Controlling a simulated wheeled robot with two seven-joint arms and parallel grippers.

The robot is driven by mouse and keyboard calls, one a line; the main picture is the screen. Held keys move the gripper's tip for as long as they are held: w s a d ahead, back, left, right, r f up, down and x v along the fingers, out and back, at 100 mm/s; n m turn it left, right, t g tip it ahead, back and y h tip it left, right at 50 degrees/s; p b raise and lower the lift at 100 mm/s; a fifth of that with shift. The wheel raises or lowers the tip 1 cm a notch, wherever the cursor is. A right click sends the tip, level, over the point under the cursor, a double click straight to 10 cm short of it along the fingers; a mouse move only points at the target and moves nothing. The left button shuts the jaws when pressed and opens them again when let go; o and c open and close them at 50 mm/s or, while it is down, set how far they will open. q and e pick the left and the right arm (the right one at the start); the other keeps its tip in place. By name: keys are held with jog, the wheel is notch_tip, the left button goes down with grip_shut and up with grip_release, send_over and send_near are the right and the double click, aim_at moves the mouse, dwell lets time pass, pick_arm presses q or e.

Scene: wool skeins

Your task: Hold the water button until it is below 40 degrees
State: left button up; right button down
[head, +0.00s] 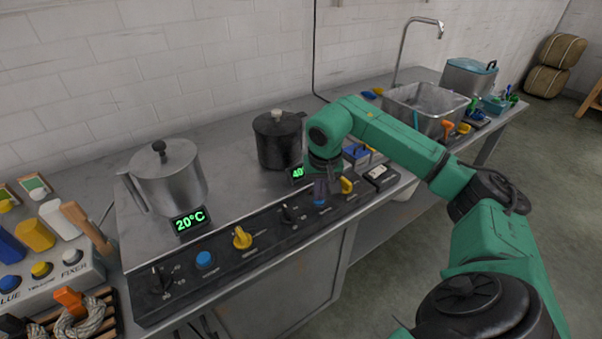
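My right gripper (321,190) points down over the right part of the black control panel (270,225), at a blue button (320,202) that its fingers partly cover. I cannot tell whether it touches the button or whether its fingers are open. The green display (297,173) by the black pot (278,142) shows "40"; the gripper hides the rest. Another blue button (205,260) sits on the panel's left part, below the silver pot (168,178), whose display (189,220) reads 20°C. My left gripper is out of view.
A sink (425,108) with a tap stands at the back right. A box of coloured buttons (45,275) and a rope coil (78,318) are at the left. The counter between the pots is clear.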

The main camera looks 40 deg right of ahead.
dwell(0.3)
jog(key=p+v, duration=0.4)
jog(key=w+p+v, duration=0.1)
jog(key=p+v, duration=0.1)
jog(key=shift+d+r, duration=0.3)
jog(key=shift+r, duration=0.2)
